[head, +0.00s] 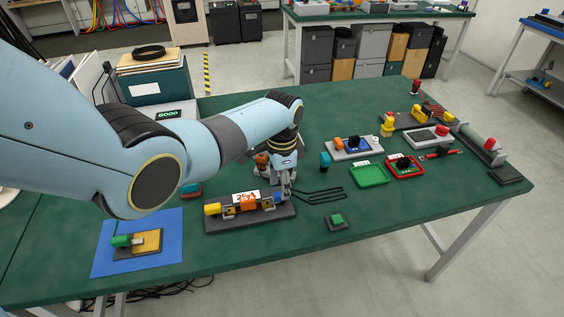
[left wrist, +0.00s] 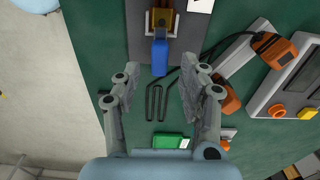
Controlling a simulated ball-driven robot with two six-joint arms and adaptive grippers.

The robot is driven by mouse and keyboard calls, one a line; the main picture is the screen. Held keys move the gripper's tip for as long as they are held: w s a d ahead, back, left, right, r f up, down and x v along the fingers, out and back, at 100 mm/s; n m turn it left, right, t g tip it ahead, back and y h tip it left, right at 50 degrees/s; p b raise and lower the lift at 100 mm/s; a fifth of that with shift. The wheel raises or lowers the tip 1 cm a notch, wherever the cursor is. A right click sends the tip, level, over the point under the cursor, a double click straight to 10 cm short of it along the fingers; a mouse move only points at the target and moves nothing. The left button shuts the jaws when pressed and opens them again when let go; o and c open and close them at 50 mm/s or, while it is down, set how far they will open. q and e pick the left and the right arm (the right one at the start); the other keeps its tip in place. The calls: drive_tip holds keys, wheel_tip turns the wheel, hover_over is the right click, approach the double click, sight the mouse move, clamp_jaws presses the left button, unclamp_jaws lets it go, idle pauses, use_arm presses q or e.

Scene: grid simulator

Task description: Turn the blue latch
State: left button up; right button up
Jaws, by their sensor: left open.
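The blue latch (head: 279,197) is at the right end of a dark grey block (head: 250,220) on the green table. In the left wrist view the blue latch (left wrist: 160,56) points toward my gripper from the top centre. My left gripper (head: 287,190) points down at the latch's end of the block. In the left wrist view its two fingers (left wrist: 160,78) are spread wide, with the latch's near end between the tip lines. No contact with the latch can be made out. My right gripper is not in view.
The block also carries a yellow part (head: 212,209) at its left end. A small green-buttoned box (head: 337,220) and thin black bent rods (head: 325,194) lie to the right. A green tray (head: 370,176) is farther right. A blue mat (head: 105,262) lies front left.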

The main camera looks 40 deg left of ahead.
use_arm(q)
wheel_tip(320, 180, up, 9)
drive_tip(key=shift+r, duration=0.15)
idle(0.6)
